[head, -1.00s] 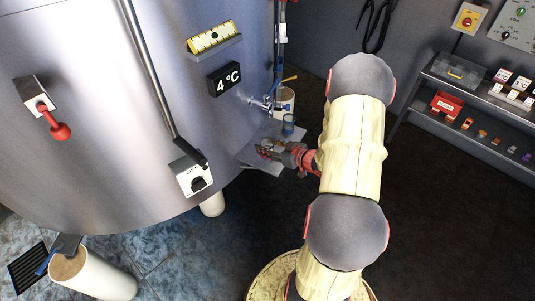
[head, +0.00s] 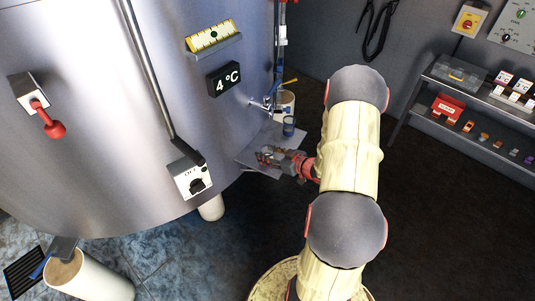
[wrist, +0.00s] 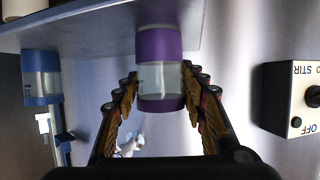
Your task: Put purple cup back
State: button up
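The purple cup (wrist: 159,43), with purple bands at both ends and a clear middle, shows in the wrist view, which is upside down. Its end at the top of the picture overlaps the grey shelf (wrist: 100,30); I cannot tell whether it rests on it. My gripper (wrist: 159,82) has its fingers on both sides of the cup, with thin gaps seeming to show. In the head view my gripper (head: 268,155) is over the shelf (head: 258,168) beside the tank; the purple cup cannot be made out there.
A blue-banded cup (wrist: 41,78) stands on the same shelf, also in the head view (head: 289,126). The tank (head: 110,100) wall is close, with a stir switch box (wrist: 296,98) and a tap (head: 262,105). A rack (head: 470,120) stands at the right. Dark floor between is clear.

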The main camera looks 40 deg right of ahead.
jog(key=o, duration=0.3)
jog(key=shift+r, duration=0.1)
